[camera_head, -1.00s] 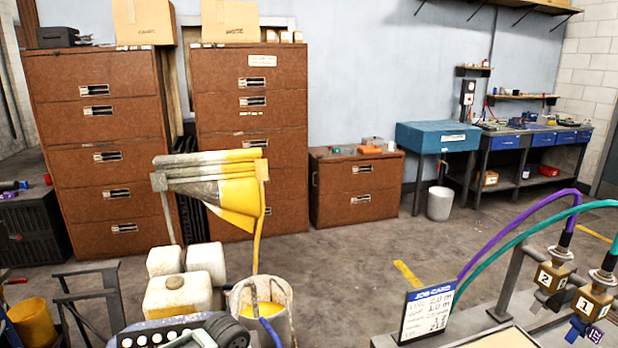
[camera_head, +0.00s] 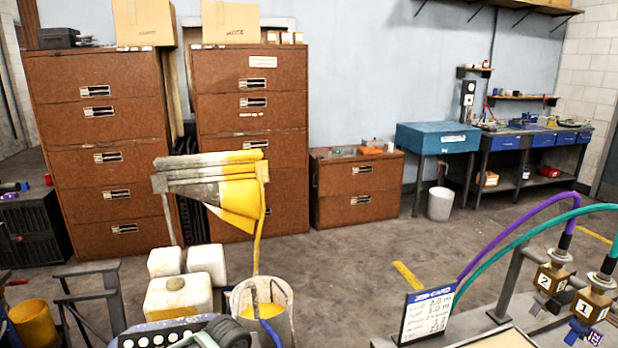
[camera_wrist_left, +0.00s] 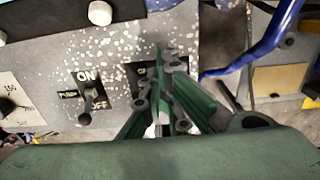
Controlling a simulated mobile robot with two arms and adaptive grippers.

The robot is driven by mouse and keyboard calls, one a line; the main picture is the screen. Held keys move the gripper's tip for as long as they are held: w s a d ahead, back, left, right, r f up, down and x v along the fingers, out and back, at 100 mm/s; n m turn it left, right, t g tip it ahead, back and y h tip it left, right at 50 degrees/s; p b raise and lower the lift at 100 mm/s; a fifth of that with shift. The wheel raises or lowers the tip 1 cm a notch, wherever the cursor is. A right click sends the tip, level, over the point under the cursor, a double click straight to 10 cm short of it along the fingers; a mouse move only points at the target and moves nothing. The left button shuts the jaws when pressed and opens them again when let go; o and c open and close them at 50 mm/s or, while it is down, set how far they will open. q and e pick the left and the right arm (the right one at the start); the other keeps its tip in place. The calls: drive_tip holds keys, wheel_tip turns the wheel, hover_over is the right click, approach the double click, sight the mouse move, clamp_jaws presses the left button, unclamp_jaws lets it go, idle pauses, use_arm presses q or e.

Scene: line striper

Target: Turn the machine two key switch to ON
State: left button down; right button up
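In the left wrist view, a speckled grey panel (camera_wrist_left: 118,45) carries a key switch (camera_wrist_left: 88,97) with ON above and OFF below; its dark key stands near upright. A second dark switch plate (camera_wrist_left: 137,72) is right of it, mostly hidden behind my left gripper (camera_wrist_left: 165,60). The green fingers are drawn together in front of that plate. Whether a key is between their tips is hidden. In the head view the panel's machine is at the bottom left, with dark rounded parts over it. My right gripper is not in view. No machine number is readable on the panel.
A blue tube (camera_wrist_left: 265,50) curves close to the right of the fingers. In the head view, white jugs (camera_head: 178,298), a bucket (camera_head: 285,295) and a yellow hopper (camera_head: 240,195) crowd the machine. A job card (camera_head: 427,311) and numbered valves (camera_head: 551,279) stand right; open floor lies behind.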

use_arm(q)
drive_tip(key=shift+w+a, duration=0.1)
drive_tip(key=shift+w, duration=0.2)
drive_tip(key=shift+r+p, duration=0.35)
wheel_tip(320, 180, up, 5)
drive_tip(key=p, duration=0.4)
drive_tip(key=shift+r+p, duration=0.2)
drive_tip(key=shift+p, duration=0.15)
drive_tip(key=shift+w, duration=0.2)
